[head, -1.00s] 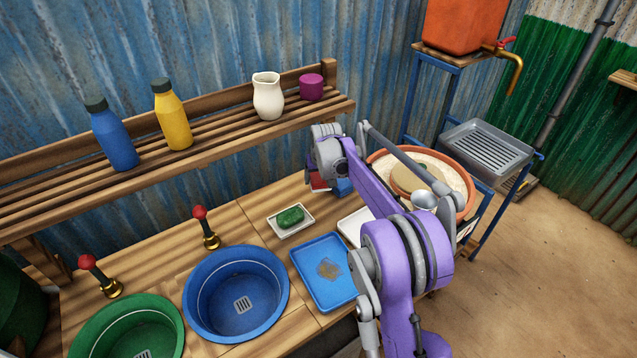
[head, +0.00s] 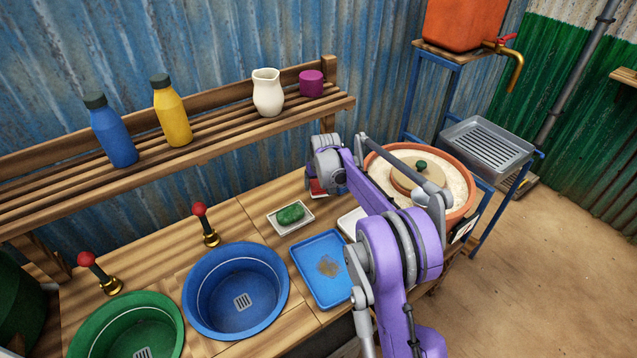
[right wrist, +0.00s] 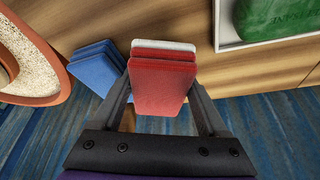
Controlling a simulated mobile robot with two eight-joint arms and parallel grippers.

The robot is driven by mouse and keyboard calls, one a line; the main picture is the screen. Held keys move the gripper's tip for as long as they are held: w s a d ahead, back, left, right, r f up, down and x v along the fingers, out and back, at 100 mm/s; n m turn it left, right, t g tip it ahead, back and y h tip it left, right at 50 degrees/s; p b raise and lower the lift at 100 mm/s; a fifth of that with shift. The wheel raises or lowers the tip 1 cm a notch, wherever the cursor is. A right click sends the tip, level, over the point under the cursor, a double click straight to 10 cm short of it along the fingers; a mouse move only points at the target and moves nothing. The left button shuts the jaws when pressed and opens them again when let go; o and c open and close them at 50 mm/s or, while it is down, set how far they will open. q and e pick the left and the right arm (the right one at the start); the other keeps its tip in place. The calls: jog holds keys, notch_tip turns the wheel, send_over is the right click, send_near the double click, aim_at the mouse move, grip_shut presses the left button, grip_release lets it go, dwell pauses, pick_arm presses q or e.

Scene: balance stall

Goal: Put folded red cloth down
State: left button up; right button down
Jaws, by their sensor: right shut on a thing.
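The folded red cloth (right wrist: 163,85) is between the fingers of my right gripper (right wrist: 162,92), which is shut on it. In the head view a small part of the red cloth (head: 316,187) shows below my wrist; the fingertips are mostly hidden there. A white layer (right wrist: 165,46) shows at the cloth's far edge; I cannot tell whether it is a separate cloth. The red cloth is close above the wooden counter or on it; contact is unclear. A folded blue cloth (right wrist: 96,72) lies just left of it in the wrist view. My left gripper is out of view.
A green soap (head: 290,214) in a white dish, a blue tray (head: 305,268) and a blue basin (head: 197,320) are on the counter (head: 240,222). A terracotta bowl (head: 465,205) of pale grains stands to the right. The shelf (head: 215,140) runs behind.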

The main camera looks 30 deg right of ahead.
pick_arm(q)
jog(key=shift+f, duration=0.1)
pick_arm(e)
jog(key=shift+f, duration=0.15)
jog(key=shift+c, duration=0.9)
grip_release()
